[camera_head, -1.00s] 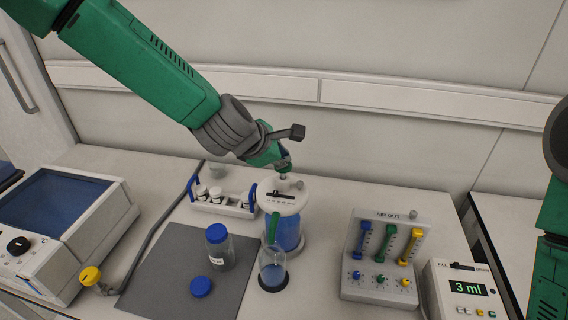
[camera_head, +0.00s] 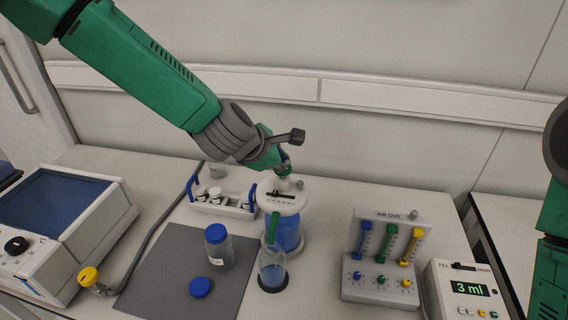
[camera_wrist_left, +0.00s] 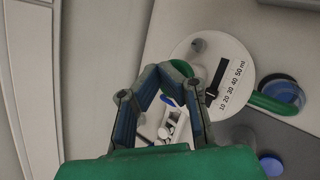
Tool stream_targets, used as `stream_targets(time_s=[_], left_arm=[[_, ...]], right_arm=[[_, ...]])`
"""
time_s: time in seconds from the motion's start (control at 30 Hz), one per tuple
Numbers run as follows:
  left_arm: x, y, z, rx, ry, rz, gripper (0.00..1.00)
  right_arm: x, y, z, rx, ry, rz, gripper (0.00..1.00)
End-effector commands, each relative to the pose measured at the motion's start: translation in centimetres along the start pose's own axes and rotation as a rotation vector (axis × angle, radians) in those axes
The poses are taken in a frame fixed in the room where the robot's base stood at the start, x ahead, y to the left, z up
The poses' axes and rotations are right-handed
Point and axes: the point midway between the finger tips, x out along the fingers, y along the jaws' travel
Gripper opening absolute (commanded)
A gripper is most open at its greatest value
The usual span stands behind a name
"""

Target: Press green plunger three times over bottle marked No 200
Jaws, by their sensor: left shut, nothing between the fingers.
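A round white-topped dispenser (camera_head: 282,205) with blue liquid stands behind the grey mat. Its top, with a 10 to 50 ml scale, shows in the left wrist view (camera_wrist_left: 225,75). A green spout (camera_head: 272,228) reaches over a clear flask (camera_head: 272,270) with blue liquid. My left gripper (camera_head: 285,170) is shut and empty, just above the dispenser's top; contact cannot be told. A green round part (camera_wrist_left: 180,68), perhaps the plunger, shows partly hidden by the fingertips. A blue-capped bottle (camera_head: 218,250) stands on the mat; its label is unreadable. My right gripper is not in view.
A blue cap (camera_head: 201,287) lies on the mat (camera_head: 165,280). A rack (camera_head: 222,205) of small bottles is behind. The AIR OUT panel (camera_head: 385,255), with blue, green and yellow parts, and a meter (camera_head: 465,290) reading 3 ml stand right.

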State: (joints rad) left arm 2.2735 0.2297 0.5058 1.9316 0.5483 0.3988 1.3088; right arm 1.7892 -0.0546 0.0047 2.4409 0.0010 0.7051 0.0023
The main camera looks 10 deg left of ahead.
Motion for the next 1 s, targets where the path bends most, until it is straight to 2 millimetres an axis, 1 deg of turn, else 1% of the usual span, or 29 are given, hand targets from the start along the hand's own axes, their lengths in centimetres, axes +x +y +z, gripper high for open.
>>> stream_targets(time_s=[0.7, 0.87, 1.0], left_arm=[[0.70, -0.61, -0.60, -0.001, 0.003, -0.004, 0.00], [0.59, -0.54, -0.53, -0.001, 0.003, -0.004, 0.00], [0.16, -0.22, -0.21, -0.001, 0.003, -0.004, 0.00]], right_arm=[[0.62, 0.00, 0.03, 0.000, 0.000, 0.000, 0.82], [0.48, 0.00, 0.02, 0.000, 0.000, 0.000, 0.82], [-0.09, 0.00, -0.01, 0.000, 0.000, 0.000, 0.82]])
